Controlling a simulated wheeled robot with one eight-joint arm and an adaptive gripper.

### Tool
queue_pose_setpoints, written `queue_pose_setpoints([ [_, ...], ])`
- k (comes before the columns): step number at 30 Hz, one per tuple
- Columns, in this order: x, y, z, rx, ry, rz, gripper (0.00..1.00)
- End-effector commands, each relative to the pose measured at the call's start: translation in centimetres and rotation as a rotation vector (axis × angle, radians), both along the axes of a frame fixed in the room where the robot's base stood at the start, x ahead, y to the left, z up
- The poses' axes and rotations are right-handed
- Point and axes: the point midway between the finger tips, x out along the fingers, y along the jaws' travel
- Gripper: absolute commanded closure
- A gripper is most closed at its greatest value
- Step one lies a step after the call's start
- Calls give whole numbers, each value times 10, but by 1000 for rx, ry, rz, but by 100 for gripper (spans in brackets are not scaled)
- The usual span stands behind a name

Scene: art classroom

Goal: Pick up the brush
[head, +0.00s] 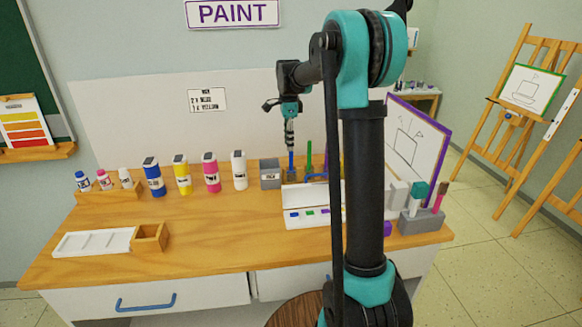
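Several brush-like sticks stand upright at the back of the table: a blue one (291,164), a green one (309,154) and a purple one (324,158). The frame does not show which is the brush of the task. My gripper (289,147) points down directly over the top of the blue stick in the picture. Its fingers look close together, but they are too small to tell if they touch or hold it. A brown-tipped brush (440,196) stands in a grey holder (420,222) at the right. My arm hides part of the table's middle.
A grey labelled cup (270,176) stands beside the blue stick. Blue, yellow, pink and white bottles (239,170) line the back. A white paint box (305,219) lies in front. A purple-framed drawing (417,140) leans at the right. The table's front middle (215,235) is clear.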

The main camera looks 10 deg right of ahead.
Motion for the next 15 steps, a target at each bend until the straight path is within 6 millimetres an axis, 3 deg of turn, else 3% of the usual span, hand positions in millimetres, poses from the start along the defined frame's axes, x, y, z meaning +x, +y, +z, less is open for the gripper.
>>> queue_pose_setpoints([
  [9, -2, -8, -40, 0, 0, 0, 63],
  [15, -2, -8, -51, 0, 0, 0, 63],
])
